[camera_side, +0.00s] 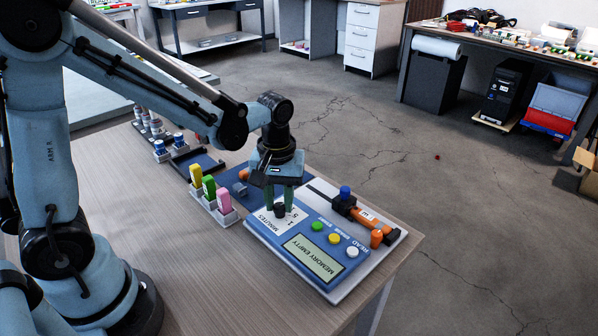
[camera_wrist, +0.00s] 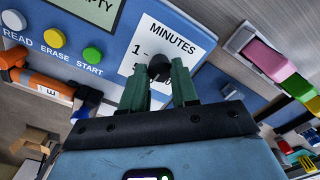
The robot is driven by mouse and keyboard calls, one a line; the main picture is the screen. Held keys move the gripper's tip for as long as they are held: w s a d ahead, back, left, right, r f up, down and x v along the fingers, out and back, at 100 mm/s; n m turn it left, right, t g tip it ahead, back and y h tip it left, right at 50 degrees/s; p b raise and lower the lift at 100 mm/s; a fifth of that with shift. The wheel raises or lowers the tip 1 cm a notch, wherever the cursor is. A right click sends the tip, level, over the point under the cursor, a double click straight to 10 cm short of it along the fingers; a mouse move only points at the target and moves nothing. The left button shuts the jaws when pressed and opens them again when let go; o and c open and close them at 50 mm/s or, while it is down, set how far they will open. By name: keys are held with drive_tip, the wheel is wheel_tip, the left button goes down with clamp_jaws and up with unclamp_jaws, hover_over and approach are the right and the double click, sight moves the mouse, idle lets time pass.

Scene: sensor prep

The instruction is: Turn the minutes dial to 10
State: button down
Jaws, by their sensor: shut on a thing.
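The blue and grey panel (camera_side: 262,228) lies on the wooden table, its display reading "MEMORY EMPTY". In the wrist view the fingertips (camera_wrist: 159,76) flank the knob. I cannot tell which number the dial points at.
Green (camera_side: 317,226), yellow (camera_side: 334,238) and white (camera_side: 352,252) buttons sit beside the dial. An orange and black device (camera_side: 362,213) lies along the panel's far edge. Holders with yellow, green and pink blocks (camera_side: 222,201) stand left of the panel. The near table is clear.

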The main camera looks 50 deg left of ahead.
drive_tip(key=shift+n, duration=0.4)
drive_tip(key=c, duration=0.8)
unclamp_jaws()
drive_tip(key=shift+c, duration=0.2)
wheel_tip(320, 180, up, 12)
drive_tip(key=shift+s, duration=0.1)
drive_tip(key=m+t, duration=0.7)
drive_tip(key=m, duration=0.2)
approach(279, 207)
drive_tip(key=r, duration=0.1)
drive_tip(key=a+r, duration=0.1)
drive_tip(key=r, duration=0.1)
drive_tip(key=shift+a, duration=0.25)
